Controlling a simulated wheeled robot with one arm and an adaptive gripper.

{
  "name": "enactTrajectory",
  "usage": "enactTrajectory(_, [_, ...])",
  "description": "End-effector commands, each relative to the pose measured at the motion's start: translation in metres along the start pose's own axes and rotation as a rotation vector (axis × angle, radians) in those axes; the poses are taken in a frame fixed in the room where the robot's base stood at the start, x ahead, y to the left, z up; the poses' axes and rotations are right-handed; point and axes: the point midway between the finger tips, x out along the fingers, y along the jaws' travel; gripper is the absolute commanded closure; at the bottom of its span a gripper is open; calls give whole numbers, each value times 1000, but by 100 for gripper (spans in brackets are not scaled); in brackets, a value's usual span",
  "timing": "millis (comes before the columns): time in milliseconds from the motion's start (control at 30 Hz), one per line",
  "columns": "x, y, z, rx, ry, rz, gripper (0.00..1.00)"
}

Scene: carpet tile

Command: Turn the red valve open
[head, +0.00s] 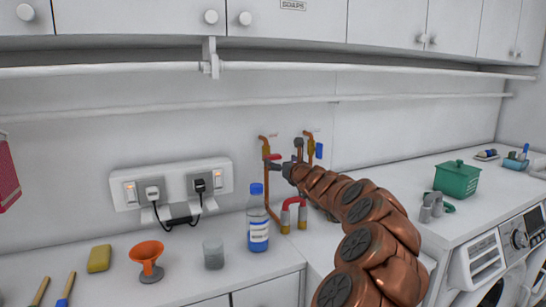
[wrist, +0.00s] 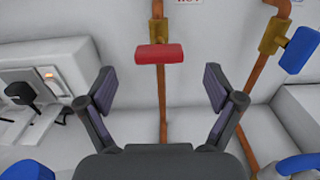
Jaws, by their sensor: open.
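The red valve handle (wrist: 159,53) sits on a copper pipe against the white wall in the wrist view, lying crosswise to the pipe. My gripper (wrist: 159,88) is open, with its two fingers spread to either side below the red handle and nothing between them but the pipe and wall behind. In the head view the red valve (head: 273,156) shows as a small red patch just left of my gripper (head: 285,168), whose fingers are small there. Whether the fingers are level with the handle in depth is unclear.
A blue valve handle (wrist: 301,50) is on the pipe to the right. A socket panel (head: 172,186) with plugs is on the wall at left.

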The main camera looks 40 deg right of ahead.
Motion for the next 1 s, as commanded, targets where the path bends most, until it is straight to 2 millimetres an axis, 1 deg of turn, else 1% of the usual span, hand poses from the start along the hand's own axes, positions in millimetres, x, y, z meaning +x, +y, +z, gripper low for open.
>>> enactTrajectory(100, [12,1,-2,-2,5,1,8])
enactTrajectory(267, [26,0,1,-5,3,-2,8])
enactTrajectory(400, [39,1,-1,-4,4,1,8])
enactTrajectory(600, [53,0,0,-4,2,0,8])
enactTrajectory(800, [62,1,0,-4,1,2,8])
enactTrajectory(1000, [64,1,0,-4,0,2,8])
